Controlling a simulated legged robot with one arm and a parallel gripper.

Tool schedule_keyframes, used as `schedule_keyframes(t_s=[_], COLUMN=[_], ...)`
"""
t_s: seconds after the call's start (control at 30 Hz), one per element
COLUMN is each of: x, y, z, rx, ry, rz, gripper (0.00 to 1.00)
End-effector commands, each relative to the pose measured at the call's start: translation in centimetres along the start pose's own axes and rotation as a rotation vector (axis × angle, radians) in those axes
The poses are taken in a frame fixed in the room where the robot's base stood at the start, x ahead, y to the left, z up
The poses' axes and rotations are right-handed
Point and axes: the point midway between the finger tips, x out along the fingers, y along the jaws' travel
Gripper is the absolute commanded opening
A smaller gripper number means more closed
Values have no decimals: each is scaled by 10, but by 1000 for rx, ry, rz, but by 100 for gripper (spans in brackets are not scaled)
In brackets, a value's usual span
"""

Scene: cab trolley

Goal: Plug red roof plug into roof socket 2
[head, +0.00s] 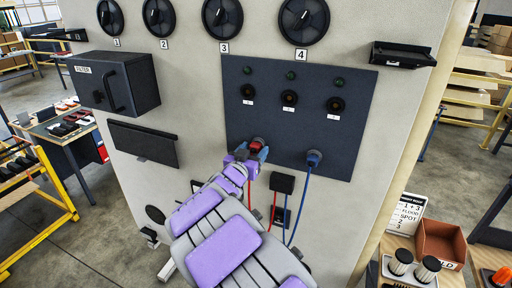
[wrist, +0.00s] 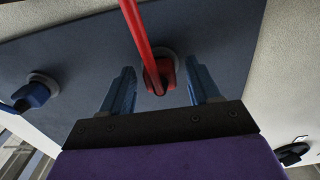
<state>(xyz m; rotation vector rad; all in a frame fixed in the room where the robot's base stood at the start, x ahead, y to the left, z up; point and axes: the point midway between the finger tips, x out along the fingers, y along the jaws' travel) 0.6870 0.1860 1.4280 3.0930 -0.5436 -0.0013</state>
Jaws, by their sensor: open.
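The red plug (head: 257,144) is seated at a round grey mount low on the dark panel (head: 355,150). Its red cable hangs down to a black box. In the wrist view the red plug (wrist: 160,78) lies between the two blue fingers of my gripper (wrist: 160,70), with a gap on each side. My gripper (head: 249,154) is open around the plug in the head view and partly hides it. Three dark sockets sit in a row higher on the panel: a left one (head: 247,91), a middle one (head: 289,98) and a right one (head: 336,104). Their labels are too small to read.
A black box (head: 282,182) is below. Numbered knobs (head: 304,22) are above. A filter box (head: 117,82) projects at left, a small shelf (head: 402,55) at right.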

Motion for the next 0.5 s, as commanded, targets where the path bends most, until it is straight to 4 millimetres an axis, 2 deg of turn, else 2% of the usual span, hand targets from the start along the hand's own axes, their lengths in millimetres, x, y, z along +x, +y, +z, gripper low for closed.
schedule_keyframes(t_s=[0.37,0.5], x=[0,0], y=[0,0], z=[0,0], rx=[0,0], ry=[0,0], rz=[-1,0], gripper=[62,49])
